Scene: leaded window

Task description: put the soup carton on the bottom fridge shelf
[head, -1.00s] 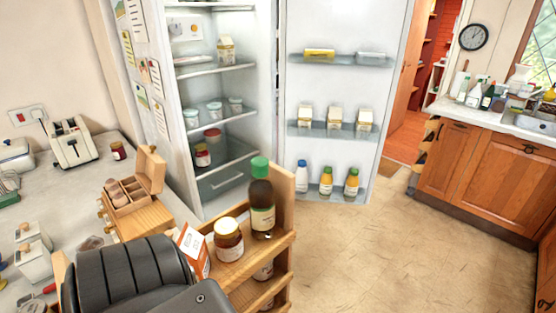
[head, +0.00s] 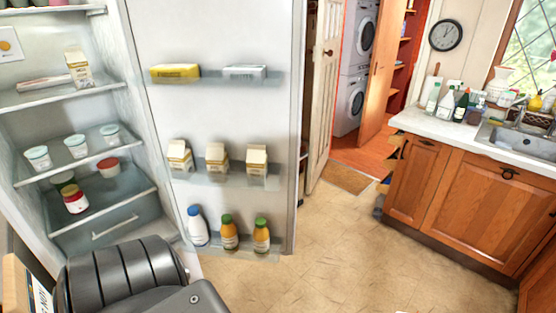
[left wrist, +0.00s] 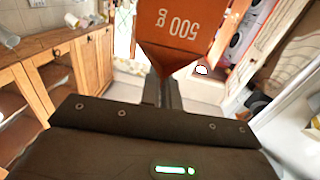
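An orange carton (left wrist: 188,30) marked "500 g" upside down fills the top middle of the left wrist view; I take it for the soup carton. My left gripper (left wrist: 166,88) has its dark fingers at the carton and appears closed on it; the fingertips are partly hidden. The open fridge stands at the left of the head view. My right gripper is out of view.
The fridge door (head: 225,115) stands open, with butter, cartons and bottles on its racks. White tubs (head: 76,148) stand on the shelf above the bottom one. Wooden cabinets (head: 475,185) are at the right. The floor (head: 340,250) between is clear.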

